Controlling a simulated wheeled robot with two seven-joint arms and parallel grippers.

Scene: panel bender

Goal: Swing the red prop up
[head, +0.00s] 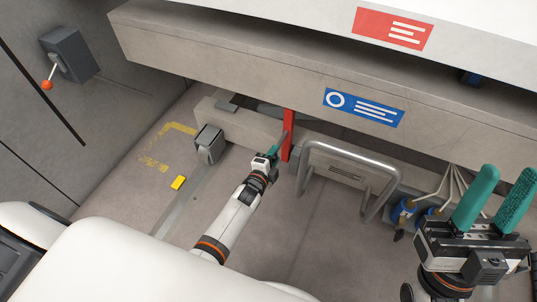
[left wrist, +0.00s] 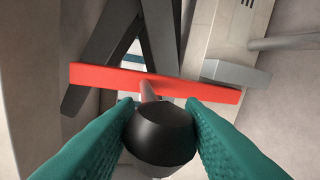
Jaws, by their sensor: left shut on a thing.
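The red prop (head: 288,135) is a narrow red bar standing upright under the machine's beam in the head view. In the left wrist view the red prop (left wrist: 150,82) crosses the picture, with a grey stem and a black knob (left wrist: 162,133) coming from it toward the camera. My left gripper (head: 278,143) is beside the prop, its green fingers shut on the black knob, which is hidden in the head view. My right gripper (head: 506,180) is at the lower right, its green fingers apart and empty, away from the prop.
A bent grey tube rail (head: 350,150) stands just right of the prop. The grey beam (head: 230,70) with a blue label (head: 363,107) overhangs it. An orange-knobbed lever (head: 47,85) is on the left wall.

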